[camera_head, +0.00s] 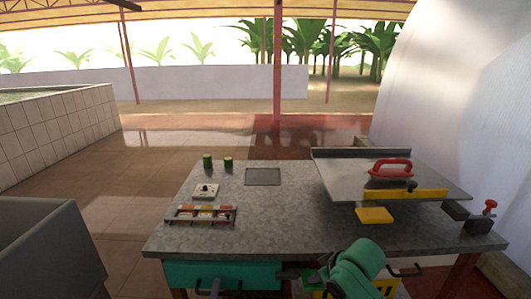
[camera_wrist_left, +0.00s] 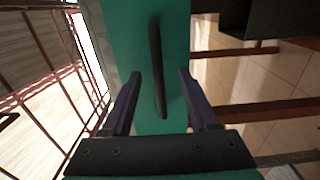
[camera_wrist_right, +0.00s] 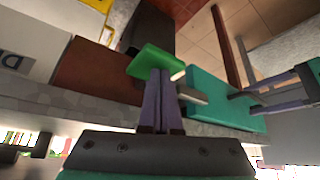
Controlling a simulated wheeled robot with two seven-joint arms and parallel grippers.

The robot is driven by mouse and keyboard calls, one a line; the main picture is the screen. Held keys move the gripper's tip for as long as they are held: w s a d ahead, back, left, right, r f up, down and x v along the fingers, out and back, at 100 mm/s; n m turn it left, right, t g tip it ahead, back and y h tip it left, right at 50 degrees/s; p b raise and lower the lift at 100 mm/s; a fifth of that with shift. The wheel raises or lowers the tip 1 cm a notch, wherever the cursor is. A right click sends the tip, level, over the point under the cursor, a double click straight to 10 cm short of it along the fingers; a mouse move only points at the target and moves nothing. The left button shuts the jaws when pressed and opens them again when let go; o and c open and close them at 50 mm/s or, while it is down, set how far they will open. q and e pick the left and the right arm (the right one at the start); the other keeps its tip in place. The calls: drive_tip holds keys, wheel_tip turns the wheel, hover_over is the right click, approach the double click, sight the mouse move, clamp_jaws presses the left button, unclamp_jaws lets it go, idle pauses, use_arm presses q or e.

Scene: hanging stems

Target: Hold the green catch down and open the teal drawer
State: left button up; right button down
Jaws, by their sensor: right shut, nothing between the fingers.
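The teal drawer (camera_head: 235,272) is at the front left under the worktop, apparently shut. Its dark bar handle (camera_wrist_left: 156,60) stands between the spread fingers of my left gripper (camera_wrist_left: 158,76), which is open around it. The right wrist view also shows the left gripper's fingers by the drawer front (camera_wrist_right: 215,88). The green catch (camera_wrist_right: 156,60) is beside the drawer. My right gripper (camera_wrist_right: 163,72) is shut and empty, its fingertips at the catch's lower edge in that view. I cannot tell whether they press on it. In the head view my right forearm partly hides this area.
The grey worktop (camera_head: 270,222) carries a tray of small blocks (camera_head: 201,214), a white switch box (camera_head: 206,191), two green cylinders and a metal plate with a red handle (camera_head: 390,168). A yellow block (camera_head: 374,215) sits at the plate's front. A dark bin (camera_head: 45,245) stands at left.

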use_arm(q)
drive_tip(key=s+r, duration=0.3)
drive_tip(key=s, duration=0.3)
idle(0.5)
use_arm(e)
wheel_tip(320, 180, up, 9)
idle(1.1)
